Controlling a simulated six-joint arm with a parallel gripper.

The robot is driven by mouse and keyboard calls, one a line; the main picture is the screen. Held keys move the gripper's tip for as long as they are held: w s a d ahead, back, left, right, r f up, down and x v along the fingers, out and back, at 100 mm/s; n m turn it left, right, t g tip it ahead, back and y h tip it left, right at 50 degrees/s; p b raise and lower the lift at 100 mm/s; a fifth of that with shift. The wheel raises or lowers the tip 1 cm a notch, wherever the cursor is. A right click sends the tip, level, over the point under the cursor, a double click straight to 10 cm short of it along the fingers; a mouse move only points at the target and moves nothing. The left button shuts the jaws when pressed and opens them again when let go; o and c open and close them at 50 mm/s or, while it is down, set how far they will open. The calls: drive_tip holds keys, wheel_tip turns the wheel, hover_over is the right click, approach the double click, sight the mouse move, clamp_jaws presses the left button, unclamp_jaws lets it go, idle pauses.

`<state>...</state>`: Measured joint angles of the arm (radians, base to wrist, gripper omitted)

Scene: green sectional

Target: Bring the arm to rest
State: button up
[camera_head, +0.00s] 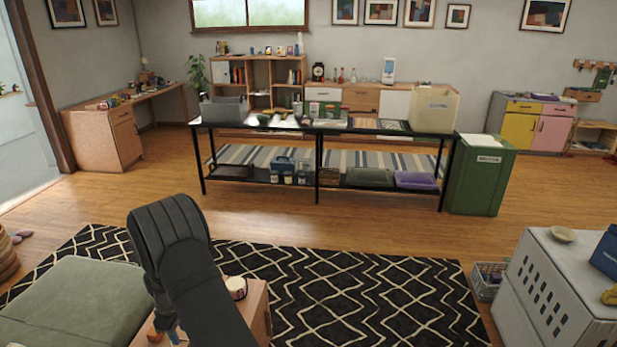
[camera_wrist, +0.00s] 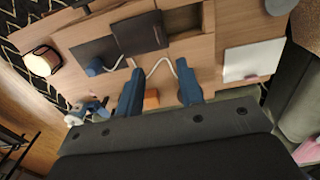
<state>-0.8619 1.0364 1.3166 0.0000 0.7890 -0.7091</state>
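My arm (camera_head: 190,265), dark grey, rises bent in the lower left of the head view, in front of a small wooden table (camera_head: 257,312). In the wrist view, my gripper (camera_wrist: 160,88) has two blue fingers set well apart, with nothing held between them. It is over the wooden tabletop (camera_wrist: 222,22). A pale cable and a small orange block (camera_wrist: 151,98) show in line with the gap; their distance from the fingers is unclear. In the head view the arm hides most of the gripper.
In the wrist view, dark flat items (camera_wrist: 140,33), a white item (camera_wrist: 253,61) and a round pale-topped item (camera_wrist: 42,63) lie on the table. A green sofa (camera_head: 75,300) is left; a white cabinet (camera_head: 560,285) is right. Patterned rug (camera_head: 370,290) lies open between.

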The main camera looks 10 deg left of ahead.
wheel_tip(320, 180, down, 13)
drive_tip(key=shift+f, duration=0.1)
idle(0.3)
idle(0.4)
